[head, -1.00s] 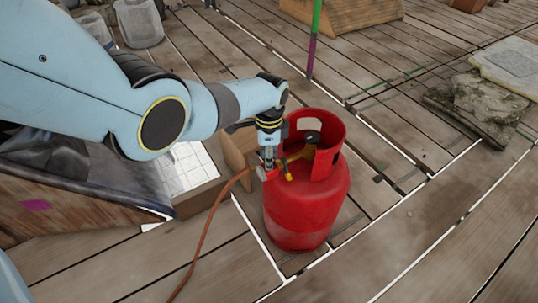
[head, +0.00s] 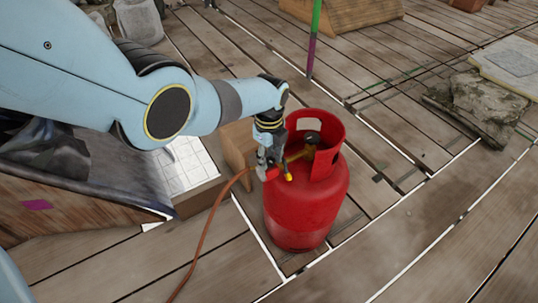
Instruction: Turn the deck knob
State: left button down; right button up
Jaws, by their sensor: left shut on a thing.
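A red gas cylinder (head: 305,200) stands upright on the wooden deck, with an open collar around its top. A brass valve with yellow ends (head: 298,157) sits inside the collar. A small red knob (head: 270,173) shows at the valve's left end, where an orange hose (head: 208,222) joins. My left gripper (head: 268,163) points down at the collar's left opening and is shut on the red knob. Its fingers partly hide the knob and the fitting. My right gripper is not in view.
A cardboard box (head: 195,200) and white tiles (head: 183,165) lie left of the cylinder. A green and purple pole (head: 314,40) stands behind it. Stone slabs (head: 485,105) lie at the right. The deck in front and to the right is clear.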

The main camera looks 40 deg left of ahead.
aim_at(269, 160)
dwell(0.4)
pick_arm(q)
jog(key=c, duration=1)
grip_release()
notch_tip(269, 160, up, 12)
